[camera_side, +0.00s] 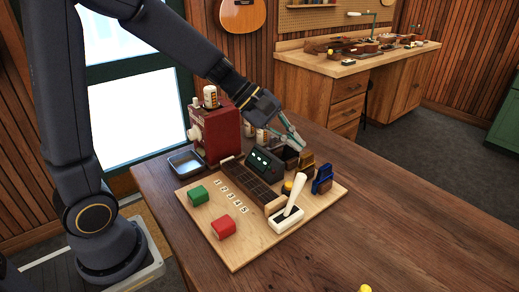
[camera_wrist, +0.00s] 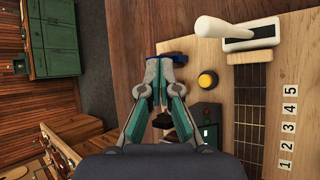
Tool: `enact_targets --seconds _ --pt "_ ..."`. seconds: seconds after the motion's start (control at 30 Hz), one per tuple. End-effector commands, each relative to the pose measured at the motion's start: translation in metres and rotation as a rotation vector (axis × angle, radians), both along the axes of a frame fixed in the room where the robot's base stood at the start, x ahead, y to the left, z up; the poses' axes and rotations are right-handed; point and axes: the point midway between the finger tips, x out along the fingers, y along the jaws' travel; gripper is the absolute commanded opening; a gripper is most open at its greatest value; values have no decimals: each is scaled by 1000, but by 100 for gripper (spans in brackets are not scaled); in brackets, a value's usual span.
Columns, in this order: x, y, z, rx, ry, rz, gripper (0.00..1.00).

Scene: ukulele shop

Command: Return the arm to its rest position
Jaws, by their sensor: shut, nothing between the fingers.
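My gripper (camera_side: 293,142) is shut and empty. In the side view it hangs over the back edge of the wooden board, above the small dark items there. In the wrist view my gripper (camera_wrist: 160,85) points toward the blue clip-like item (camera_wrist: 172,57), with its fingertips together. Whether it touches anything below is hard to tell. My arm reaches from the left side of the table across to the board.
The board (camera_side: 240,255) carries a green block (camera_side: 197,195), a red block (camera_side: 222,228), a white lever (camera_side: 292,198), a fretboard strip (camera_side: 250,186) and a dark display box (camera_side: 264,165). A red machine (camera_side: 215,132) and metal tray (camera_side: 186,163) stand behind. The table's right front is mostly clear.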

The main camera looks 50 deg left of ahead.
Motion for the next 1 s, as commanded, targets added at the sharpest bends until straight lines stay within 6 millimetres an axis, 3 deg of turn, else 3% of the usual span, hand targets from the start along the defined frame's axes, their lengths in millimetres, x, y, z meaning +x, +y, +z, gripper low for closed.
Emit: enact_targets --seconds 0.03,0.1,0.2,0.33,0.43,0.53,0.67,1.0 --pt "-13 -9 21 41 -59 -52 0" --pt "-41 -18 44 136 -142 -157 0" --pt "-88 -21 62 329 -258 -336 0" --pt "-145 -5 66 635 -384 -567 0" --pt "-177 20 59 881 -433 -727 0" --pt "-194 44 49 1056 -422 -845 0" --pt "-200 64 38 1161 -375 -947 0" --pt "-200 67 38 1183 -373 -974 0"
